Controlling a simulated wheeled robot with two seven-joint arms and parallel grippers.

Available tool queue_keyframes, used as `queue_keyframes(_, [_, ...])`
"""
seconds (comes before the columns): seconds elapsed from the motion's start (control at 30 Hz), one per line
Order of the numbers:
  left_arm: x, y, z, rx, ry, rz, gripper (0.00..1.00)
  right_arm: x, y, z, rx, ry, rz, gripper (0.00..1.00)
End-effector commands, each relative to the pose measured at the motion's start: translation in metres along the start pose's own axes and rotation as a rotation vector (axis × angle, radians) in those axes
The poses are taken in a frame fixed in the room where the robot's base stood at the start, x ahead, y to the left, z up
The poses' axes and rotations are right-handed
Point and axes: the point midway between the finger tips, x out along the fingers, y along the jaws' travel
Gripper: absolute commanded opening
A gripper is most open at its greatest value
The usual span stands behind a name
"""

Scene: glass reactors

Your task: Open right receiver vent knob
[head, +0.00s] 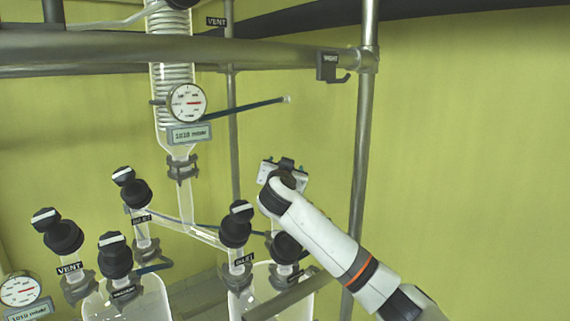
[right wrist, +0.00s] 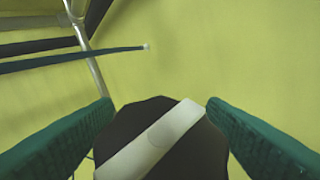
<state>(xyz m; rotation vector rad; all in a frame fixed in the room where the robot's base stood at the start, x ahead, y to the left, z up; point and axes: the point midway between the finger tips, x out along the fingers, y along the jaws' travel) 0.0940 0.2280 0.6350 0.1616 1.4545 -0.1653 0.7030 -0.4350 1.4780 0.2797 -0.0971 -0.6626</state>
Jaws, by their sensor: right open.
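My right gripper (head: 284,170) is in the middle right of the head view, at the end of a white arm, above the right receiver. In the right wrist view its two green fingers stand apart, one on each side of a black knob (right wrist: 215,150) with a white bar (right wrist: 150,143). The bar runs diagonally from lower left to upper right. I cannot tell whether the fingers touch the knob. No label shows on it there. In the head view, a black knob (head: 287,247) on the right receiver is partly hidden by my arm. My left gripper is not in view.
Beside it stands another black knob (head: 236,232) with a white bar. The left receiver (head: 125,300) carries several similar knobs, one labelled VENT (head: 69,268). A metal pole (head: 362,150) rises behind my arm. A dark rod (head: 245,108) sticks out from the column. The right wall side is clear.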

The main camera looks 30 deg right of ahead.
Motion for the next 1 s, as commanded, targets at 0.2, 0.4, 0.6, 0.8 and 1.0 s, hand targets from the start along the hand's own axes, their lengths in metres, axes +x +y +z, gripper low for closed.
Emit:
queue_keyframes(0.2, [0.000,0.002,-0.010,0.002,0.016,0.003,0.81,0.000,0.000,0.000,0.000,-0.001,0.000,0.59])
queue_keyframes(0.4, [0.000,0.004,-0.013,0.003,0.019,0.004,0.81,0.000,0.000,0.000,0.000,-0.001,0.000,0.26])
queue_keyframes(0.6, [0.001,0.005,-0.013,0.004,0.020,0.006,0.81,0.000,0.000,0.000,-0.004,-0.001,0.006,0.22])
queue_keyframes(0.8, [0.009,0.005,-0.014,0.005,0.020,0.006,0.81,-0.001,0.000,-0.002,-0.026,-0.002,0.058,0.22])
queue_keyframes(1.0, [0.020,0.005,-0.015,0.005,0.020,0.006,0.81,-0.001,0.001,-0.002,-0.081,-0.003,0.174,0.22])
